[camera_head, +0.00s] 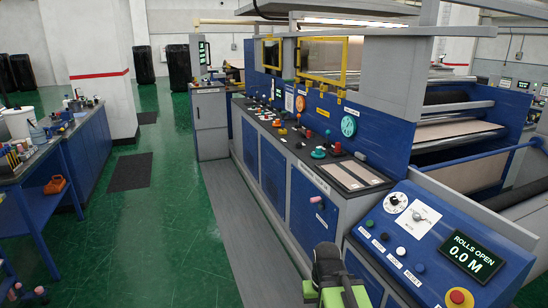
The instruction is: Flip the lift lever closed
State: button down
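A small lever with a pink handle (316,200) sticks out from the front of the blue and grey machine, below its worktop; I cannot tell for sure whether it is the lift lever. The sloped control panel (400,262) at the right has a display (473,256) reading "ROLLS OPEN 0.0 M". My gripper (327,262), black with green parts behind it, is at the bottom centre, below the pink handle in the picture and apart from it. Its fingers are not clear enough to show whether they are open.
The panel carries a round dial (396,203), several push buttons and a red stop button (457,297). Coloured knobs line the machine's worktop. A blue workbench (88,146) with tools stands at the left.

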aim_at(308, 135)
jog(key=i, duration=2.25)
jog(key=u, duration=0.8)
jog(key=i, duration=2.1)
jog(key=u, duration=0.6)
